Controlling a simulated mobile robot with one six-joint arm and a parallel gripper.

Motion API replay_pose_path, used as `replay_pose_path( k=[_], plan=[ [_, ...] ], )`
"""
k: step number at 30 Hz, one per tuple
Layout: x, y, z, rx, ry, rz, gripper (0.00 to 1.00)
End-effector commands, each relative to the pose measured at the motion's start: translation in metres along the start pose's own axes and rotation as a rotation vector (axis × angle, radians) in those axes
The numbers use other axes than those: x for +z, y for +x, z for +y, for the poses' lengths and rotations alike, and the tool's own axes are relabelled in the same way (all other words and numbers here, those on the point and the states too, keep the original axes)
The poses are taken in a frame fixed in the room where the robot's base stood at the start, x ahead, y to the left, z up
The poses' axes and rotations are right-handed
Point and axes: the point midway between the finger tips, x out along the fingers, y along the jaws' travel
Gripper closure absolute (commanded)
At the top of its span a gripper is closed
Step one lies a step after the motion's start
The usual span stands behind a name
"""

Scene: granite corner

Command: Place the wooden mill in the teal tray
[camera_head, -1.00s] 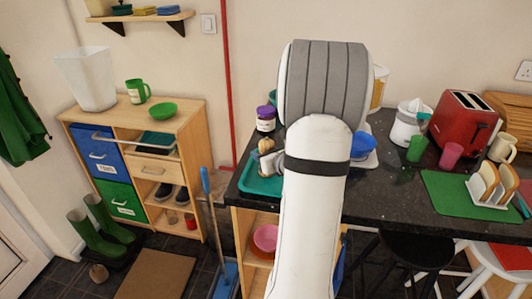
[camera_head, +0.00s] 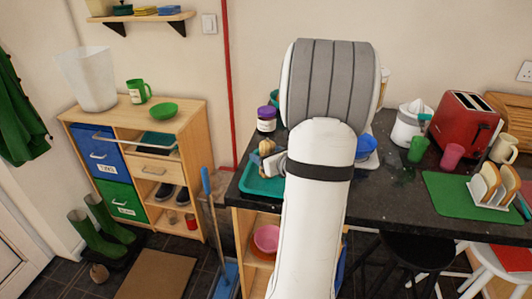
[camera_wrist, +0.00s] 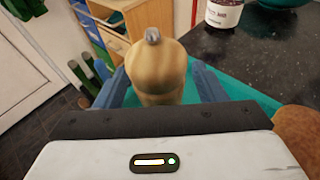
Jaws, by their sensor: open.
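The wooden mill (camera_wrist: 158,62), pale brown with a grey metal knob on top, stands between the two blue fingers of my gripper (camera_wrist: 160,76) in the wrist view. The fingers are open, one on each side of it. In the head view the top of the mill (camera_head: 266,147) shows just left of my arm, over the teal tray (camera_head: 258,189). The mill appears upright in the tray, but its base is hidden. The tray also shows behind the mill in the wrist view (camera_wrist: 234,80). My arm hides the tray's right part.
A jar with a purple lid (camera_head: 266,119) stands behind the tray on the dark counter. A rounded brown thing (camera_wrist: 298,130) is close at the wrist view's right edge. A blue bowl (camera_head: 364,146), juicer (camera_head: 405,128) and red toaster (camera_head: 463,122) stand right of my arm.

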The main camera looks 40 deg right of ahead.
Motion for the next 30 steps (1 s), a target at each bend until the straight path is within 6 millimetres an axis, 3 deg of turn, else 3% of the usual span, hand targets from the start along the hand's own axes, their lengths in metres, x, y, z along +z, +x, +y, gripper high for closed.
replay_pose_path(
  k=[6, 12, 18, 23, 26, 29, 30],
  plan=[
    [0.000, -0.051, -0.001, -0.007, 0.000, -0.002, 0.36],
    [0.000, -0.088, -0.001, -0.006, 0.000, -0.002, 0.36],
    [-0.001, -0.105, -0.001, -0.004, 0.001, -0.001, 0.36],
    [0.001, -0.106, 0.005, 0.015, -0.017, 0.004, 0.36],
    [0.005, -0.099, 0.035, 0.109, -0.116, 0.028, 0.36],
    [0.008, -0.094, 0.095, 0.300, -0.333, 0.068, 0.36],
    [0.008, -0.095, 0.123, 0.395, -0.446, 0.084, 0.36]
  ],
)
